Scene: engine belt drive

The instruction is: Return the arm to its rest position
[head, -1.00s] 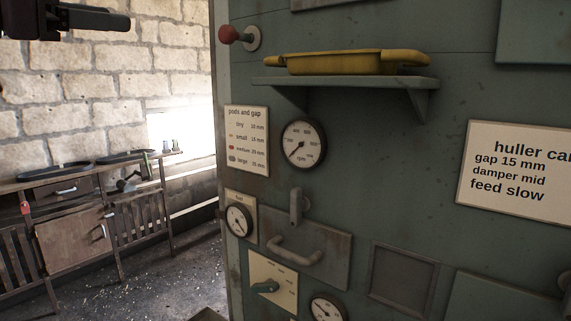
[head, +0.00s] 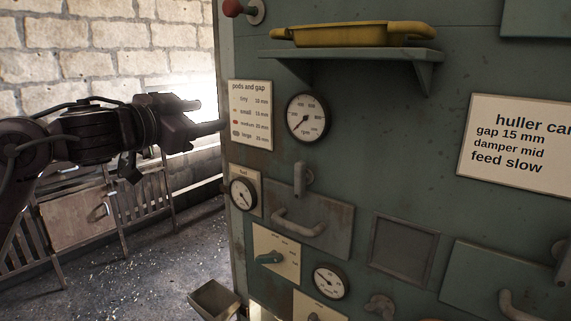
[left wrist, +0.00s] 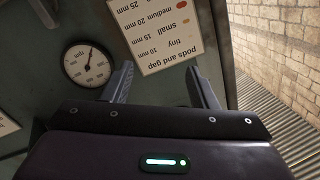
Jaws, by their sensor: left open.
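My left arm comes in from the left in the head view. Its gripper (head: 208,117) points right, with its fingertips in front of the machine's left edge, near the pods and gap card (head: 251,115). In the left wrist view the two fingers of this gripper (left wrist: 160,82) stand apart with nothing between them. The card (left wrist: 158,32) and the rpm gauge (left wrist: 87,64) show beyond the fingers there, upside down. Whether the fingers touch the machine cannot be told. My right gripper is not in view.
The green machine panel (head: 400,150) fills the right side. It carries a shelf (head: 352,55) with a yellow tray (head: 350,34), a red knob (head: 233,8), handles and gauges. A small open bin (head: 214,298) sits low at its left.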

